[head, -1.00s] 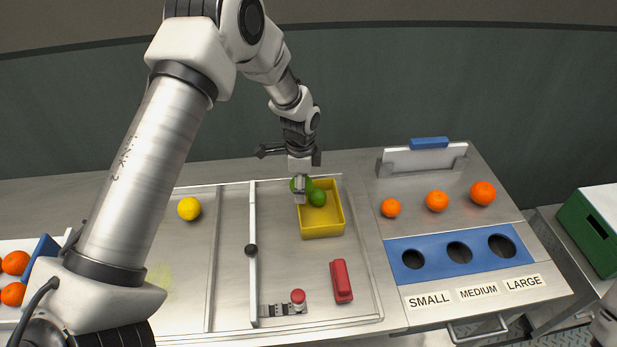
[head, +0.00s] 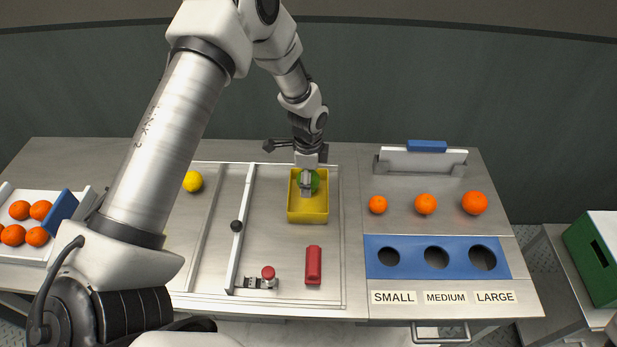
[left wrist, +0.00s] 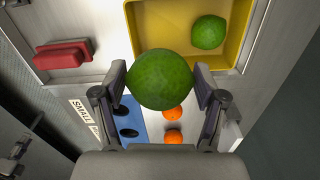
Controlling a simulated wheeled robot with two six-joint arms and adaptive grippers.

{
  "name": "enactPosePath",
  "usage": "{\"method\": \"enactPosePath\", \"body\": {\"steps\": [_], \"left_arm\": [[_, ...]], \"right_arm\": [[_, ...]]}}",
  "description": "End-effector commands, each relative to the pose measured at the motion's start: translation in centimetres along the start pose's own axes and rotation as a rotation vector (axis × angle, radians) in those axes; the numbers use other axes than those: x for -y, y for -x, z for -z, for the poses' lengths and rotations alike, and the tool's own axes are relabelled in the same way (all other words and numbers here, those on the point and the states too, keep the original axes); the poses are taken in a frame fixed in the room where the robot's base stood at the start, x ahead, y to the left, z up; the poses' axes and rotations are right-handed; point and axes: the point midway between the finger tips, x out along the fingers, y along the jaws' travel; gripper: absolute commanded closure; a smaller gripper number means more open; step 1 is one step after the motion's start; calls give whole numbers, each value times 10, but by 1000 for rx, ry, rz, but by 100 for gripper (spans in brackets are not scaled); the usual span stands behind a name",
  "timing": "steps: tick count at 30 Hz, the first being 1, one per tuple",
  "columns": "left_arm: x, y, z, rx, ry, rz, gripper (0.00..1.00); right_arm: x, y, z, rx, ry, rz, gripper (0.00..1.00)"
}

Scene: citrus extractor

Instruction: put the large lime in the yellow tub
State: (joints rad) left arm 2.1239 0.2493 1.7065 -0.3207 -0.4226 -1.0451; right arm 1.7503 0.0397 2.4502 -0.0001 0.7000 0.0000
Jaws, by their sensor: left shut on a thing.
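My left gripper (head: 306,187) is shut on the large green lime (head: 315,180), and the fingers press its two sides in the left wrist view (left wrist: 160,80). The gripper and lime are over the yellow tub (head: 307,216) in the head view. The lime's height above the tub floor is hard to judge. A second, smaller-looking lime (left wrist: 208,32) lies inside the tub in the left wrist view; the gripper and held lime hide it in the head view.
A red block (head: 313,265) lies in front of the tub. A lemon (head: 193,181) is left of the divider rail (head: 243,225). Three oranges (head: 425,204) sit on the right behind a blue sizing plate (head: 408,259) with holes. A tray of oranges (head: 30,252) is at far left.

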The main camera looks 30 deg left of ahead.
Motion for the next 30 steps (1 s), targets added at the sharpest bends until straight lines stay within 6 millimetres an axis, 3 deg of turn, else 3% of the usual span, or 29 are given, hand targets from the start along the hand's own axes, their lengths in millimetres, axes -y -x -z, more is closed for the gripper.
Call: {"method": "enactPosePath", "body": {"steps": [15, 28, 30], "left_arm": [[0, -74, 0, 1, 0, 0, 66], [-2, -83, 0, 1, 0, -4, 65], [-2, -84, -1, 1, 1, -4, 75]], "right_arm": [[0, -50, 0, 0, 0, 0, 60], [0, -54, 0, 0, 0, 0, 60], [0, -54, 0, 0, 0, 0, 60]]}}
